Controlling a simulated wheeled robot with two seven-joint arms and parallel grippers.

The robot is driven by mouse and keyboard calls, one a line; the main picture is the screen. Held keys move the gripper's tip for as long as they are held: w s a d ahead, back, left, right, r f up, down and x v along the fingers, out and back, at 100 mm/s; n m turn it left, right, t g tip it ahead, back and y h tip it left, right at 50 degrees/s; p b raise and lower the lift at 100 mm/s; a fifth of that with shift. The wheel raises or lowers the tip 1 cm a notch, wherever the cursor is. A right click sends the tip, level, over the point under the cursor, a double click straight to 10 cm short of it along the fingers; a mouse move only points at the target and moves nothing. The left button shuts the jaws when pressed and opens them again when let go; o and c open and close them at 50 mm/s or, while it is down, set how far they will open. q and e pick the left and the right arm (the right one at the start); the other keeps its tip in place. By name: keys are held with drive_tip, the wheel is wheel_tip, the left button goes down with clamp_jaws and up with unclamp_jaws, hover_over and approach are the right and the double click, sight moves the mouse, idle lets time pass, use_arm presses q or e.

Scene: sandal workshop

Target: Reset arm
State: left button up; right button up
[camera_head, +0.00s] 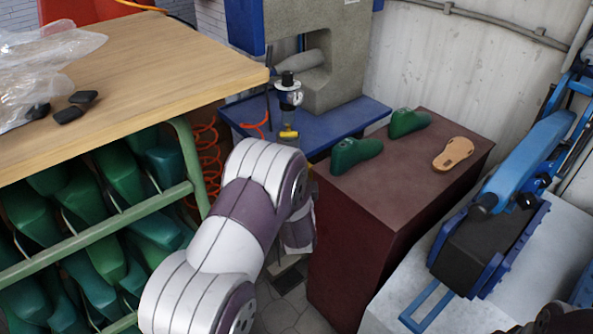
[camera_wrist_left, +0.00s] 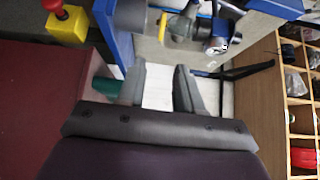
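My left arm reaches in from the bottom in the head view, but its gripper is hidden there behind the arm's own links. In the left wrist view the left gripper (camera_wrist_left: 160,72) has its two grey fingers apart, with nothing between them. My right gripper is not in view. Two green shoe lasts, one nearer (camera_head: 355,153) and one farther (camera_head: 408,122), lie on a dark red cabinet (camera_head: 385,185). A tan sandal sole (camera_head: 453,154) lies to their right. My left arm is left of the cabinet in the head view.
A wooden-topped table (camera_head: 170,60) with a green frame, a plastic bag (camera_head: 45,60) and small black pieces (camera_head: 75,105) stands at left. Green lasts (camera_head: 85,195) fill its rack. A blue and grey machine (camera_head: 345,60) stands behind. A blue machine (camera_head: 525,165) is at right.

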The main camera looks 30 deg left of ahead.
use_arm(q)
drive_tip(key=shift+s+d, duration=0.2)
drive_tip(key=shift+s, duration=0.2)
